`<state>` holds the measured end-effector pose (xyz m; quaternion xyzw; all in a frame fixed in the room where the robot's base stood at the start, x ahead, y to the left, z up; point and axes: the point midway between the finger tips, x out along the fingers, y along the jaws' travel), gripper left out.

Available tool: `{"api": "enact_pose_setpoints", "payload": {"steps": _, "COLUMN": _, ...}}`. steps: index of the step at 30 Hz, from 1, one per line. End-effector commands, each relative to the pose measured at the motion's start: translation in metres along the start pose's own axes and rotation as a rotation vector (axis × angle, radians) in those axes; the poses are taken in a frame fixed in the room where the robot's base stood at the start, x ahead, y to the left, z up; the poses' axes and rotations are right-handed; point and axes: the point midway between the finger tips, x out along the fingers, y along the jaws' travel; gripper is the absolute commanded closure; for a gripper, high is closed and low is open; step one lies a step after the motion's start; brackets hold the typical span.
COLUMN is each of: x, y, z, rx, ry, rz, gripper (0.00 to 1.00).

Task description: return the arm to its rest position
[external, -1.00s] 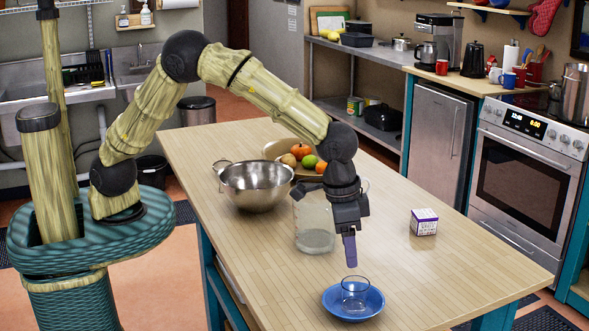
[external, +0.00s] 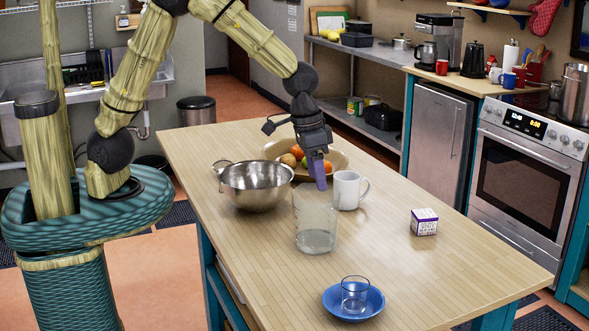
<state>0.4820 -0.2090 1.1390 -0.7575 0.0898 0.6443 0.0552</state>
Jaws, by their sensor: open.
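My gripper (external: 319,178) is open and empty, pointing down over the middle of the wooden table (external: 300,285). Its fingertips appear just above or behind the rim of a clear glass pitcher (external: 316,240); I cannot tell the exact depth. My arm reaches up from its base at the left and bends down to the gripper. A white mug (external: 348,190) stands right of the fingers. A small clear glass (external: 355,292) stands on a blue saucer (external: 331,304) near the table's front, apart from my gripper.
A steel bowl (external: 255,188) stands left of the gripper. A fruit bowl (external: 338,158) with several fruits is behind it. A small purple-and-white box (external: 424,221) is at the right. The table is clear between box and saucer.

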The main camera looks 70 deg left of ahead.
Motion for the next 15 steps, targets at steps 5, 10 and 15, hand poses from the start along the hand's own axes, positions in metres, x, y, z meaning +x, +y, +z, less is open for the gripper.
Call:
{"api": "enact_pose_setpoints", "payload": {"steps": 5, "x": -0.052, "y": -0.075, "z": 0.034, "rx": -0.079, "ry": 0.020, "rz": -0.009, "gripper": 0.38}}
{"api": "enact_pose_setpoints", "payload": {"steps": 10, "x": -0.089, "y": -0.128, "z": 0.081, "rx": -0.139, "ry": 0.041, "rz": -0.029, "gripper": 0.38}}
{"api": "enact_pose_setpoints", "payload": {"steps": 15, "x": -0.118, "y": -0.163, "z": 0.131, "rx": -0.183, "ry": 0.062, "rz": -0.056, "gripper": 0.38}}
